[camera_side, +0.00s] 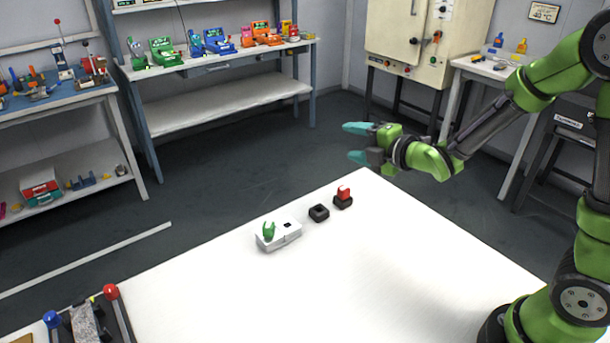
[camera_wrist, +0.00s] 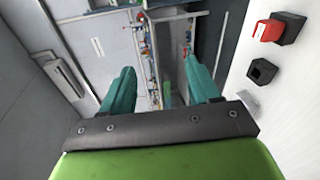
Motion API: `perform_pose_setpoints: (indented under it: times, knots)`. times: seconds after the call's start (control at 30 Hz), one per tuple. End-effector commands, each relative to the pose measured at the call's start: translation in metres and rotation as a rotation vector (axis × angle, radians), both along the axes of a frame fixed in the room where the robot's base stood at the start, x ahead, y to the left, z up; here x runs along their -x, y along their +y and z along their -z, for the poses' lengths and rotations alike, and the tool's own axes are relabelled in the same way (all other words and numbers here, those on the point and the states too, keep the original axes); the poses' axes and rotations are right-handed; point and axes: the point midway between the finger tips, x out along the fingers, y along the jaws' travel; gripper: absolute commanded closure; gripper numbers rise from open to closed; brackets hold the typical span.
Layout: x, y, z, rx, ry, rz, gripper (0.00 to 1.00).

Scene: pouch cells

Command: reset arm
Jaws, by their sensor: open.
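My gripper (camera_side: 358,143) is at the end of my green arm, raised above the far end of the white table (camera_side: 400,255). Its two teal fingers are spread apart with nothing between them, and they also show in the wrist view (camera_wrist: 160,90). On the table, a red block (camera_side: 344,193) sits in a black holder (camera_side: 343,203). A second black holder (camera_side: 319,213) beside it looks empty. Left of these lies a white box (camera_side: 283,236) with a green piece (camera_side: 268,231) standing at its left end and a dark square opening on top.
A red-knobbed lever (camera_side: 111,291) and a blue-knobbed one (camera_side: 51,318) stand at the table's near left corner. Shelves with colourful items (camera_side: 220,60) and a cream cabinet (camera_side: 425,40) are farther back. The table's middle and right are clear.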

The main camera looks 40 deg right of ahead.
Motion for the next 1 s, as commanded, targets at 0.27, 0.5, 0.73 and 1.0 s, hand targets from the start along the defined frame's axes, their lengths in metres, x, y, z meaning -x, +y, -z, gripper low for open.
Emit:
perform_pose_setpoints:
  times: [0.27, 0.5, 0.73, 1.0]
  knots:
    - [0.059, -0.011, -0.041, -0.734, 0.238, 0.378, 0.39]
    - [0.140, 0.008, -0.058, -1.320, 0.446, 0.725, 0.39]
    - [0.209, 0.035, -0.064, -1.687, 0.599, 1.015, 0.39]
    - [0.233, 0.045, -0.063, -1.793, 0.652, 1.129, 0.39]
